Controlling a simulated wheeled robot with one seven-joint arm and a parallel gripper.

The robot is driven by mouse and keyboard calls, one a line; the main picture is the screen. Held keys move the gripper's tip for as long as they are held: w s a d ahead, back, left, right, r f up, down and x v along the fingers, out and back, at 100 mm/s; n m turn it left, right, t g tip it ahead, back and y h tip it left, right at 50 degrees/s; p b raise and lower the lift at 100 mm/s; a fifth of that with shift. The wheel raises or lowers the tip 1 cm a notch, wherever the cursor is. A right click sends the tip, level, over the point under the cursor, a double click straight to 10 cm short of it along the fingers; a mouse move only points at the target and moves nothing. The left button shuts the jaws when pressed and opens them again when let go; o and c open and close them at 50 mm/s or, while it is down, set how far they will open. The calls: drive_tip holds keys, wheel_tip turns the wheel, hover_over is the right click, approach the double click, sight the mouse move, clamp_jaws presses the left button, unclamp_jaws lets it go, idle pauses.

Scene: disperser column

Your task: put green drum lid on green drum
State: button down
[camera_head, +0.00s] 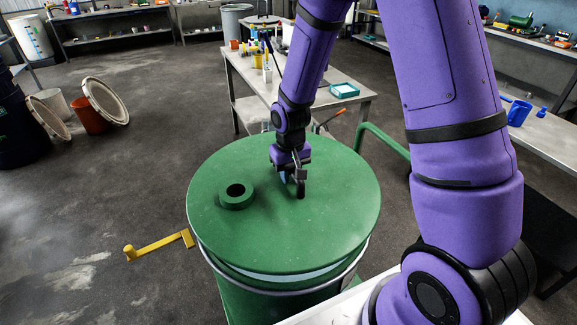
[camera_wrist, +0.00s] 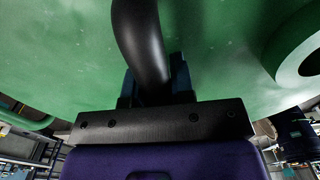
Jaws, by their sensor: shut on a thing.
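The green drum lid (camera_head: 270,240) is a wide round disc with a raised ring and hole (camera_head: 237,194) on its left part. It sits over the mouth of the green drum (camera_head: 245,298), with a pale strip showing between lid and drum at the front. I cannot tell whether it touches the rim all around. My gripper (camera_head: 297,180) is shut on the lid's black curved handle, near the lid's middle. In the wrist view the handle (camera_wrist: 145,42) passes between the fingers, and the green lid (camera_wrist: 60,60) fills the background.
A yellow crank handle (camera_head: 160,246) sticks out left of the drum. A workbench (camera_head: 240,68) with small items stands behind, and another bench (camera_head: 545,137) is at right. A red-brown bucket (camera_head: 90,116) and leaning pale lids (camera_head: 106,102) are at left. Floor between is clear.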

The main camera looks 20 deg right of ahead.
drive_tip(key=shift+f, duration=3.85)
drive_tip(key=c, duration=0.9)
unclamp_jaws()
drive_tip(key=shift+r, duration=0.1)
wheel_tip(320, 180, up, 11)
drive_tip(key=shift+f, duration=0.2)
